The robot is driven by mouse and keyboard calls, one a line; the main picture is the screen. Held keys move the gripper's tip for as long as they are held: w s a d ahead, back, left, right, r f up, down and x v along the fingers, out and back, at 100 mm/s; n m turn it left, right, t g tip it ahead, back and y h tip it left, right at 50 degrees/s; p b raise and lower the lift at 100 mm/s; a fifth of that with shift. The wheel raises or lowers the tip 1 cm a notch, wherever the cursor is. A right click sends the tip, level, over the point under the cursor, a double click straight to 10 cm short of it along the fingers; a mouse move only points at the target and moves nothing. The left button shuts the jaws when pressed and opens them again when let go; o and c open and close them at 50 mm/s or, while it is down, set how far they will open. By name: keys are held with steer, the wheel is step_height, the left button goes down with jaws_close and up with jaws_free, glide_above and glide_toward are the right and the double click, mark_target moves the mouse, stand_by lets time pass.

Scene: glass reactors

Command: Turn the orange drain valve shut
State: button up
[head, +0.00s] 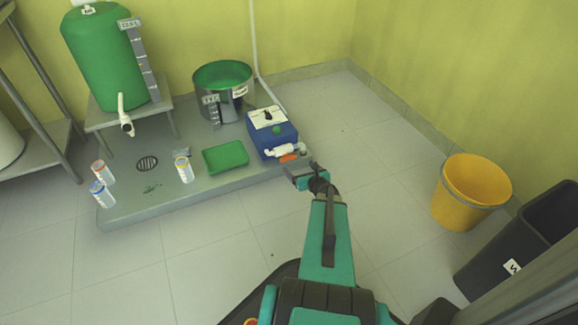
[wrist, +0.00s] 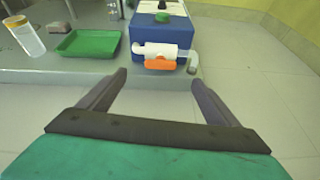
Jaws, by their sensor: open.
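The orange drain valve (wrist: 160,65) sits on a white pipe fitting (wrist: 158,50) at the front of a blue box-shaped unit (wrist: 165,28). In the head view the orange valve (head: 288,158) shows small, just left of my gripper's end. The handle appears to lie sideways, in line with the pipe. My gripper (wrist: 156,85) is open and empty, its two fingers pointing towards the valve and a short way in front of it, not touching it. It also shows in the head view (head: 299,170), where its fingertips are hard to make out.
The blue unit stands at the right end of a low grey platform (head: 120,212). A green tray (head: 225,157) lies to its left. A steel pot (head: 222,100) and a green tank (head: 103,60) stand behind. A yellow bucket (head: 470,195) is at right.

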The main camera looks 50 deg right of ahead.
mark_target(288, 157)
steer(key=shift+s+d+f+n, duration=0.2)
steer(key=shift+s+d+n, duration=0.05)
steer(key=shift+n, duration=0.35)
steer(key=shift+b+x, duration=2.15)
steer(key=shift+x, duration=4.75)
steer(key=shift+w+a+r, duration=0.1)
steer(key=shift+a, duration=0.1)
steer(key=shift+c, duration=0.2)
steer(key=c, duration=1)
